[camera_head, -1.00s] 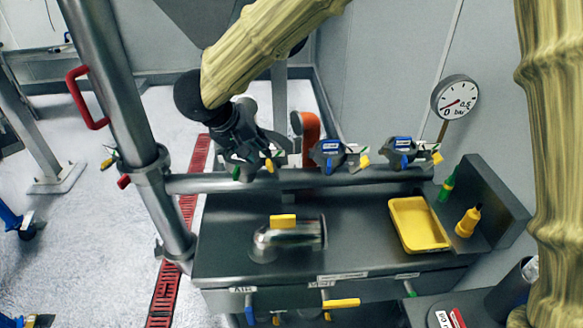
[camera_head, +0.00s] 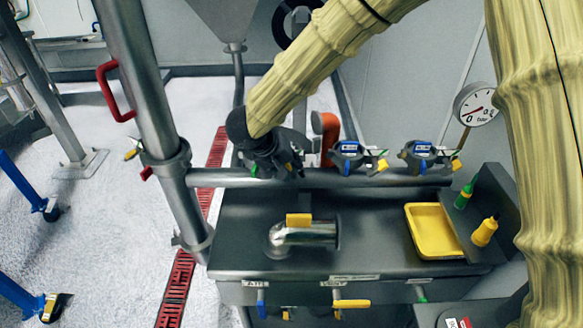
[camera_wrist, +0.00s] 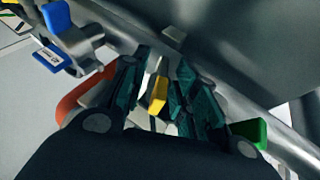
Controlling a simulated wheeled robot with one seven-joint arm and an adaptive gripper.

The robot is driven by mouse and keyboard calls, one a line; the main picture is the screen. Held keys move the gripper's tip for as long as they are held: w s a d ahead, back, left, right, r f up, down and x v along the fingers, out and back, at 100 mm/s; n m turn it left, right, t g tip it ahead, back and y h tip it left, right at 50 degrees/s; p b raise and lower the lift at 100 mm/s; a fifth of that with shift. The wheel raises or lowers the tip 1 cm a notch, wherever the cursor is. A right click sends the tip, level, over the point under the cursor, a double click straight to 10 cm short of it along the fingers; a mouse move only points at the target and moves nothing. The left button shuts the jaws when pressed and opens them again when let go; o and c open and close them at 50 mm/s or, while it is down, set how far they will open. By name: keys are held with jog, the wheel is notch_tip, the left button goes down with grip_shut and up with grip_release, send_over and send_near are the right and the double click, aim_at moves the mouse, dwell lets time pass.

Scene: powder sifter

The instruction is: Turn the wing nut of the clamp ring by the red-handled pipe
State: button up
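The steel pipe (camera_head: 150,95) with the red handle (camera_head: 113,90) stands at the left in the head view. A clamp ring (camera_head: 167,160) sits around its joint, with a small yellow-tipped part (camera_head: 133,150) on its left. My gripper (camera_head: 285,165) is to the right of this pipe, down at the horizontal pipe (camera_head: 222,178). In the wrist view, a yellow tab (camera_wrist: 159,95) lies between the dark fingers of my gripper (camera_wrist: 168,85), which look spread apart. A green tab (camera_wrist: 248,135) is beside the right finger. The fitting under my gripper is mostly hidden.
Two grey clamps with blue tabs (camera_head: 348,155) (camera_head: 424,157) sit further right along the horizontal pipe. An orange-red elbow (camera_head: 327,135) stands close behind my gripper. The bench below holds a steel elbow with a yellow tab (camera_head: 298,220) and a yellow tray (camera_head: 434,232).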

jog(key=shift+w+d+f, duration=0.1)
jog(key=shift+f, duration=0.15)
jog(key=shift+c, duration=0.3)
grip_shut()
